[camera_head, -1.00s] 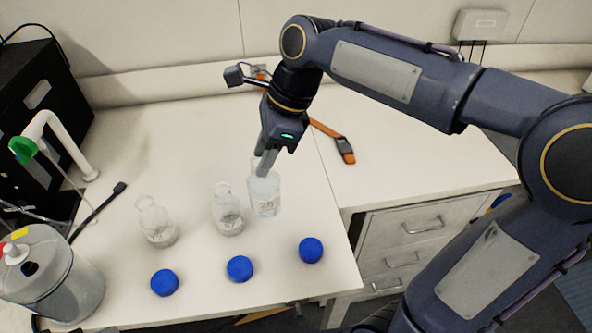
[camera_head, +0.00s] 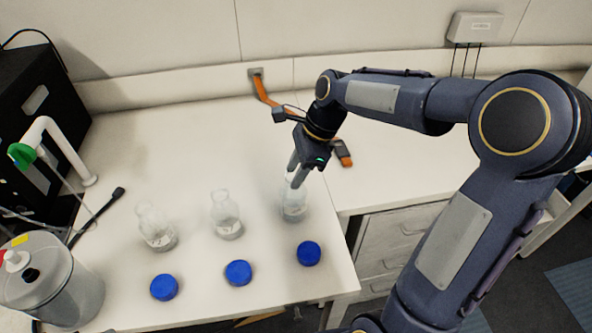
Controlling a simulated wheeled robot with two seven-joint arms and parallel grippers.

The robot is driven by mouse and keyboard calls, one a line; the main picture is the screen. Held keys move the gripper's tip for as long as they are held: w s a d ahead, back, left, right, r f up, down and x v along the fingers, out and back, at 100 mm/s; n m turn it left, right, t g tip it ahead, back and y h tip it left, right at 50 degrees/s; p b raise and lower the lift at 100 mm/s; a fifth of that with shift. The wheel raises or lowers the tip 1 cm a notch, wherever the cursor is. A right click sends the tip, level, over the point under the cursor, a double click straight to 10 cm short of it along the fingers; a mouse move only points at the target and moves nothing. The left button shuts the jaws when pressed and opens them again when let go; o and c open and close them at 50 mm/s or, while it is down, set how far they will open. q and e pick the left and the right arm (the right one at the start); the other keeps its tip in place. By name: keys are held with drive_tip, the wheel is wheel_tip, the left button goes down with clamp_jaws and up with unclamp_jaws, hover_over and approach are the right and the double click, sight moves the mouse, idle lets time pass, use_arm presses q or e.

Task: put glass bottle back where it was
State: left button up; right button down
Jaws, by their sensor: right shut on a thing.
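My right gripper (camera_head: 297,178) is shut on a clear glass bottle (camera_head: 294,208) at the right side of the left white bench, near its right edge. The fingers cover the bottle's neck, and I cannot tell whether its base touches the bench. Two more open glass bottles stand to its left, one in the middle (camera_head: 227,216) and one further left (camera_head: 157,230). My left gripper is not in view.
Blue caps lie in front of the bottles: left (camera_head: 164,287), middle (camera_head: 238,272) and right (camera_head: 309,253). A grey-lidded container (camera_head: 52,285) and a black box (camera_head: 38,120) stand at the left. An orange strap (camera_head: 263,92) lies behind my right arm.

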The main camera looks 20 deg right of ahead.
drive_tip(key=shift+f, duration=0.35)
drive_tip(key=c, duration=0.9)
unclamp_jaws()
drive_tip(key=v, duration=1.1)
drive_tip(key=s+a+f+n+t, duration=0.1)
drive_tip(key=s+a+f+n, duration=0.1)
drive_tip(key=s+n, duration=0.4)
drive_tip(key=s+a+f+n+t, duration=0.1)
drive_tip(key=s+f+n+t, duration=0.1)
drive_tip(key=s+n, duration=0.5)
drive_tip(key=s+a+f+n+t, duration=0.1)
drive_tip(key=s+a+f+n, duration=0.1)
drive_tip(key=s+f+n, duration=0.2)
drive_tip(key=shift+s+a+n+t, duration=0.15)
drive_tip(key=shift+s+n, duration=0.45)
drive_tip(key=shift+s, duration=0.05)
drive_tip(key=shift+s+a+n+t, duration=0.15)
drive_tip(key=shift+s+n, duration=0.45)
drive_tip(key=shift+s, duration=0.05)
